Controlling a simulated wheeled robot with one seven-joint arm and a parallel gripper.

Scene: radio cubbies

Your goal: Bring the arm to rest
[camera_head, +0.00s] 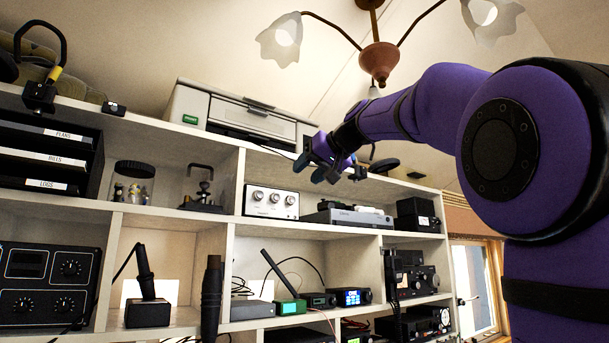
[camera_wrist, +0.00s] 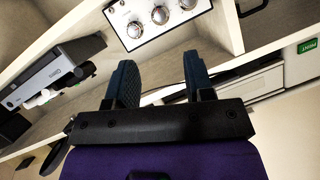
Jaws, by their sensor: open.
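My purple arm reaches in from the right in the head view. My gripper (camera_head: 330,176) is raised in front of the upper part of the white shelf unit (camera_head: 235,215). In the wrist view my gripper (camera_wrist: 158,82) shows two dark fingers spread apart, with nothing between them but shelf behind. A silver box with three knobs (camera_head: 271,202) stands on the shelf below and to the left of my gripper in the head view. It also shows beyond the fingertips in the wrist view (camera_wrist: 160,18). I cannot tell the exact gap to the shelf.
A printer (camera_head: 240,115) stands on top of the unit. A grey device (camera_head: 348,217) and a black box (camera_head: 417,214) stand right of the knob box. A lamp (camera_head: 379,62) hangs above my arm.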

